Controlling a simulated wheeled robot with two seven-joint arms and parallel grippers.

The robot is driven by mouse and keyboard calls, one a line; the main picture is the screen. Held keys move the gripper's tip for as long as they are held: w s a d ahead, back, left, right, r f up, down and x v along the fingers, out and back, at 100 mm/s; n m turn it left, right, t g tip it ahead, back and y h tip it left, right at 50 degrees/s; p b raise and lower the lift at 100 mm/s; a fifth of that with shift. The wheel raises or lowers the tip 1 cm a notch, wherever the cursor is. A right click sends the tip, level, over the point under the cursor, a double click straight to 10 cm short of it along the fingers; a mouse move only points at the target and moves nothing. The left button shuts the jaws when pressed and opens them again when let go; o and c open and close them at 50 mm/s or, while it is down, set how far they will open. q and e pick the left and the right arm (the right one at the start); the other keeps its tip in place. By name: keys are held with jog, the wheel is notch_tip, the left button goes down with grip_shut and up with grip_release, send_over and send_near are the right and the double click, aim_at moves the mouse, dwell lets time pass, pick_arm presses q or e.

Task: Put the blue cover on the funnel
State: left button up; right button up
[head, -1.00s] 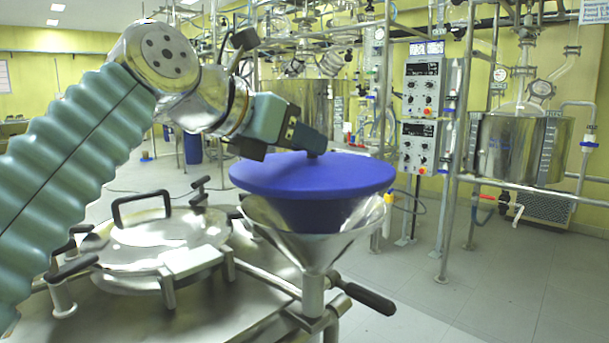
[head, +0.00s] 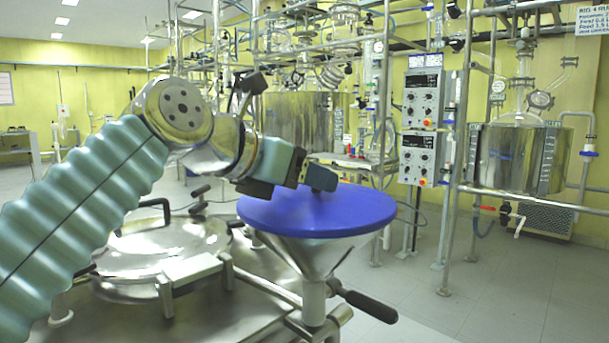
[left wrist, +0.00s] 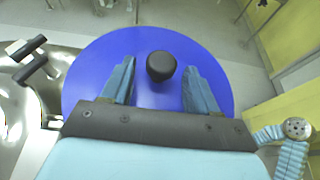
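The blue cover (head: 315,212) is a wide disc. It sits level on the metal funnel (head: 310,258), its rim over the funnel's mouth, hiding the funnel's inside. In the left wrist view the cover (left wrist: 85,85) fills the middle, with its black knob (left wrist: 161,66) on top. My left gripper (head: 322,180) is just above the cover. In the left wrist view its two fingers (left wrist: 159,68) are spread, one on each side of the knob, with a gap on both sides. My right gripper is in neither view.
A round metal lid (head: 160,250) with a black handle lies left of the funnel. A black-handled lever (head: 370,306) sticks out below the funnel. Steel pipe frames, control boxes (head: 421,100) and a metal vessel (head: 518,160) stand behind. Floor at the right is clear.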

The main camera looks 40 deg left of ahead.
pick_arm(q)
jog(key=shift+r, duration=0.25)
jog(key=d+p+v, duration=0.1)
jog(key=v, duration=1.1)
jog(key=shift+a, duration=0.45)
jog(key=shift+f, duration=0.1)
